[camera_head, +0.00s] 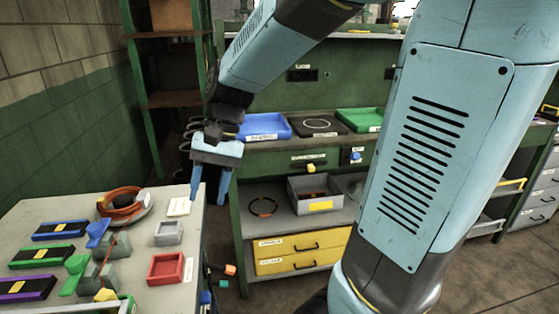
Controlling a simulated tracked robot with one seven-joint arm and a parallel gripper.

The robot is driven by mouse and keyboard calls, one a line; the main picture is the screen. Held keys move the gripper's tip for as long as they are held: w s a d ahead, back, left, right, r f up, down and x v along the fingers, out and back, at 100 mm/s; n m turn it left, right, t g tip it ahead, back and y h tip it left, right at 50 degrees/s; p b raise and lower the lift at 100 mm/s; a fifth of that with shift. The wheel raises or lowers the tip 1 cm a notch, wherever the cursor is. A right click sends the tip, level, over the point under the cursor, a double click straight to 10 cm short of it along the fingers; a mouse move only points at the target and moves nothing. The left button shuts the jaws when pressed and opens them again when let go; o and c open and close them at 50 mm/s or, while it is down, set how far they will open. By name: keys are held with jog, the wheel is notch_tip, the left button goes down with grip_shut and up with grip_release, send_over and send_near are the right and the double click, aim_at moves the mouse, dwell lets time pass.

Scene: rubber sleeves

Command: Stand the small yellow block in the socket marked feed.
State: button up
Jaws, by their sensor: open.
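My gripper (207,197) hangs with its blue fingers pointing down, apart and empty, by the right back edge of the grey table. A small yellow piece (106,295) lies at the table's front, next to a green-and-white tray; it looks like a block, but its exact shape is unclear. Another yellow piece (311,168) shows below a label on the workbench front. A grey square holder (168,233) and a red square holder (166,268) stand on the table's right side. I cannot read the word feed on any label, so I cannot tell which socket is meant.
An orange coil (125,203), dark blocks with coloured bases (60,230) and blue and green funnel-like pieces (97,233) crowd the table's left. Blue (264,138) and green (345,129) trays lie on the workbench behind. Small coloured cubes (230,270) lie beyond the table's right edge.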

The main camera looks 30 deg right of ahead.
jog(key=s+d+r+n+t+h, duration=0.1)
jog(key=s+d+r+t+h, duration=0.1)
jog(key=d, duration=0.4)
jog(key=s+d+r+n+t+h, duration=0.1)
jog(key=s+d+r+t+h, duration=0.1)
jog(key=s+d+r+t, duration=0.2)
jog(key=shift+s+d+r+n+t, duration=0.2)
jog(key=shift+s+d+n+t, duration=0.25)
jog(key=shift+d+t, duration=0.65)
jog(key=shift+d, duration=0.1)
